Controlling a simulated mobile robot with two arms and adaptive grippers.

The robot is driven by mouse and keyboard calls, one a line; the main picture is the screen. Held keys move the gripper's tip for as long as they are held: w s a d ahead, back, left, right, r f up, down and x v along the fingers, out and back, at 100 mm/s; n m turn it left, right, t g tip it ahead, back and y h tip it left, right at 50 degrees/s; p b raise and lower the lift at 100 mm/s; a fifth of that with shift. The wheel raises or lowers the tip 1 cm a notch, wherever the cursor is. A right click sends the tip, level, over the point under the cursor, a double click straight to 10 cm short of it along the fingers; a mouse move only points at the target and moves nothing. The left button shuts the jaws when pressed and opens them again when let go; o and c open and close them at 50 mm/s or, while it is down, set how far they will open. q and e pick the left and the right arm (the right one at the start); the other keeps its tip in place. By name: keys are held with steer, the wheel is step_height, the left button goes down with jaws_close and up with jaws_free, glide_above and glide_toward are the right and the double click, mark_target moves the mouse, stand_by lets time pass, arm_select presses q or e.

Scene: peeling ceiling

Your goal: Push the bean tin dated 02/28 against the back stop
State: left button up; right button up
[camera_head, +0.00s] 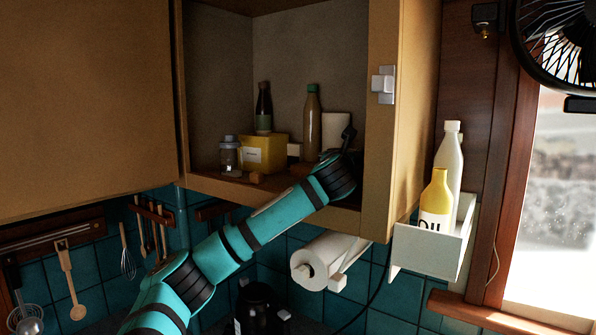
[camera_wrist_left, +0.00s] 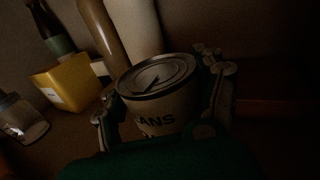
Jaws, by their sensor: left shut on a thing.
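A tin (camera_wrist_left: 157,103) with the letters "ANS" on its pale side stands upright on the cupboard shelf in the left wrist view. Its metal lid with a pull tab faces up. No date can be read on it. My left gripper (camera_wrist_left: 160,90) has a finger on each side of the tin and is shut on it. In the head view my left gripper (camera_head: 347,138) is inside the open cupboard at the right, and my arm hides the tin. A back stop cannot be made out. My right gripper is not in view.
A yellow box (camera_head: 263,153), glass jar (camera_head: 229,156), dark bottle (camera_head: 264,108), brown bottle (camera_head: 312,123) and white cylinder (camera_head: 336,129) stand in the cupboard. In the wrist view the white cylinder is close behind the tin. The cupboard's right wall is near my gripper.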

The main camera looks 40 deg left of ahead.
arm_select(q)
steer(key=o, duration=1.4)
steer(key=v, duration=1.2)
